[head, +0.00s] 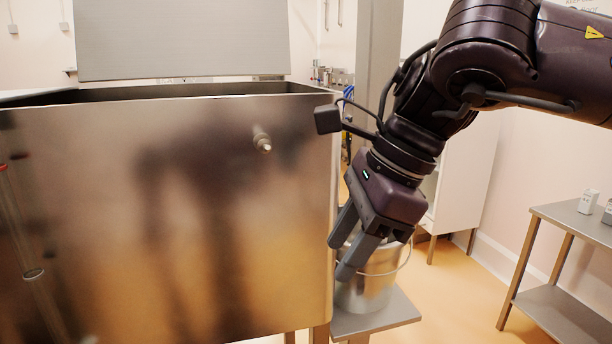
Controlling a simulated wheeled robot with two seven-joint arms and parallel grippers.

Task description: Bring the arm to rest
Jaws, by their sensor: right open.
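My right arm (480,60) comes in from the upper right and bends down to the right of the steel hopper. My right gripper (338,260) is open, its two grey fingers pointing down and to the left. The fingers are in front of a metal bucket (378,283) with a wire handle and hide part of it. I see nothing between the fingers. I cannot tell whether they touch the bucket. My left gripper is not in view.
The big steel hopper (170,220) fills the left, with its lid (180,40) raised. The bucket stands on a small steel shelf (375,322) beside it. A side table (570,225) with small white containers (588,202) is at the right. Floor shows between shelf and table.

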